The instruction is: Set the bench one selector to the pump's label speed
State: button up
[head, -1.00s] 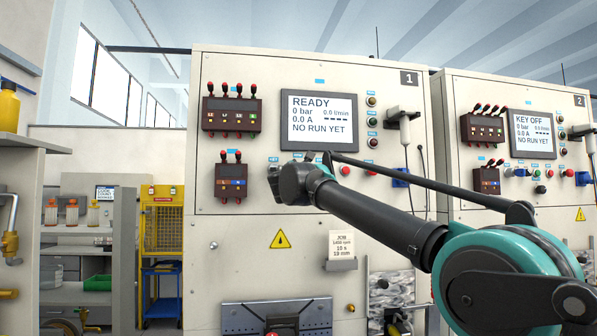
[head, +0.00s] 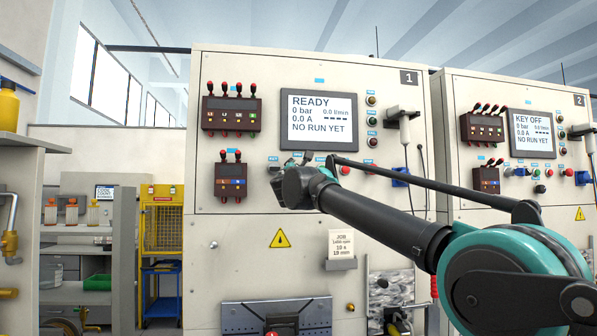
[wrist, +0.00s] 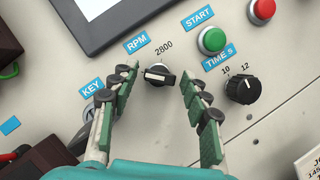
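The RPM selector (wrist: 157,75) is a black knob with a light-marked bar, under a blue RPM label (wrist: 137,43) in the wrist view. The number 2800 is printed at its upper right; any other mark is hidden or out of view. My gripper (wrist: 160,82) is open, one finger on each side of the knob, with gaps showing. In the head view my gripper (head: 292,187) is in front of bench one (head: 260,225) and hides the selector. Bench one's screen (head: 319,119) reads READY, 0 bar and NO RUN YET. No pump label is readable.
The KEY label (wrist: 91,87) is left of my fingers. A green START button (wrist: 212,40), a red button (wrist: 262,10) and the TIME knob (wrist: 242,89) are to the right. A JOB card (head: 341,244) hangs below. Bench two (head: 575,205) stands at right.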

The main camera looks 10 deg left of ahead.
jog(key=shift+s, duration=0.1)
jog(key=v, duration=1.2)
dwell(0.4)
